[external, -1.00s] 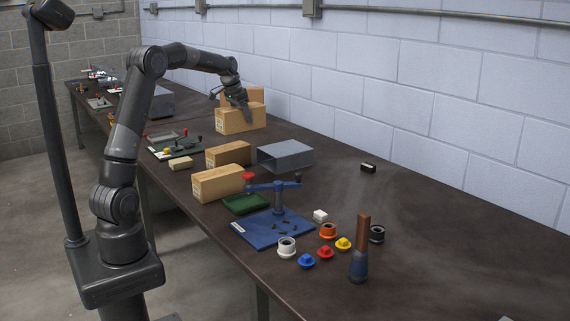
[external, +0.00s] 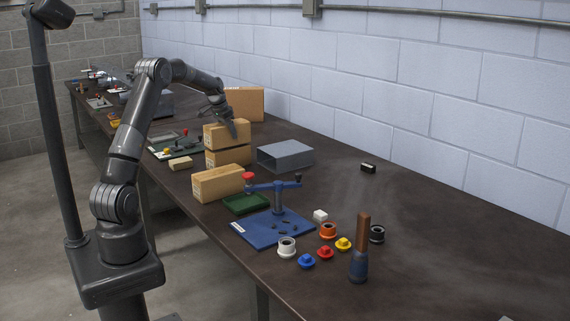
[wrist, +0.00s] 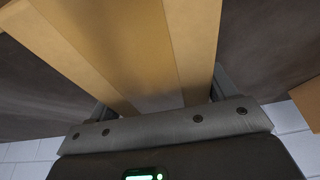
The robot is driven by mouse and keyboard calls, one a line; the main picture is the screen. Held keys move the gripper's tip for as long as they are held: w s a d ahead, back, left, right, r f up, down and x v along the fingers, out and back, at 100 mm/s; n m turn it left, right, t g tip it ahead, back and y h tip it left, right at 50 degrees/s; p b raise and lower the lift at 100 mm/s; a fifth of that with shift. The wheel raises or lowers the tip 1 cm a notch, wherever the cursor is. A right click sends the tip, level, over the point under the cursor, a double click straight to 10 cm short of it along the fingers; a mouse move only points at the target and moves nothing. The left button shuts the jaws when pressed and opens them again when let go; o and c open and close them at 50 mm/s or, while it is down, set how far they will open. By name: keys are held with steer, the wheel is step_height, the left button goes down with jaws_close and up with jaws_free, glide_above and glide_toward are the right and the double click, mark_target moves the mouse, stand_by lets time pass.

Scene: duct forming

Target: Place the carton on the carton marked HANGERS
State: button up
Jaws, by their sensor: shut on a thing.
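My gripper (external: 231,126) is shut on a tan carton (external: 219,136), which fills much of the wrist view (wrist: 135,50) between the two fingers (wrist: 163,98). The held carton is level and directly over another tan carton (external: 229,157) on the bench. A thin dark line shows between the two; I cannot tell whether they touch. A third tan carton (external: 217,183) lies nearer the camera, and a taller one (external: 246,102) stands behind my gripper by the wall. No marking is readable on any carton, so I cannot tell which says HANGERS.
A grey open duct (external: 286,156) stands just right of the lower carton. A green board with parts (external: 178,146) and a small tan block (external: 181,163) are to the left. A blue fixture (external: 273,228) and several coloured caps are in front. The right side of the bench is mostly clear.

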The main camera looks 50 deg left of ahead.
steer(key=shift+f, duration=0.55)
steer(key=shift+f, duration=0.1)
steer(key=o, duration=1.3)
steer(key=shift+f, duration=0.1)
steer(key=shift+c, duration=0.2)
steer(key=v, duration=1.2)
